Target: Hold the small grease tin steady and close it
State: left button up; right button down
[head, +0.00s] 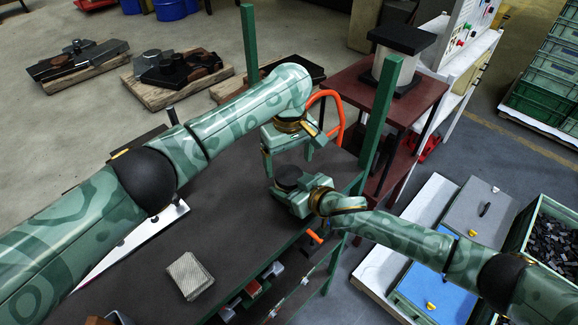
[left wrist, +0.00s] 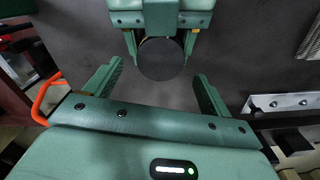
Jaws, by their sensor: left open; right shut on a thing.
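The small grease tin (head: 288,174) is dark and round, near the far right end of the bench top. My right gripper (head: 287,186) is shut on it from the right. In the left wrist view its dark disc-like top (left wrist: 160,60) shows between the right gripper's fingers (left wrist: 160,42). My left gripper (head: 287,160) is open and points down just above the tin. Its two fingers (left wrist: 155,92) stand wide apart with nothing between them. I cannot tell from the dark top whether the lid is on or how it sits.
The dark bench top (head: 225,230) is mostly clear. A grey folded cloth or pad (head: 190,276) lies near its front. Green posts (head: 380,120) rise at the bench's corners. An orange loop (head: 340,112) stands behind my left gripper. Small tools (head: 252,288) line the front edge.

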aim_at(289, 174)
pick_arm(q)
jog(key=shift+r, duration=0.35)
jog(key=shift+c, duration=0.3)
jog(key=shift+r, duration=0.1)
notch_tip(289, 174, up, 3)
jog(key=n, duration=0.3)
jog(key=shift+r, duration=0.15)
jog(key=shift+f, duration=4.05)
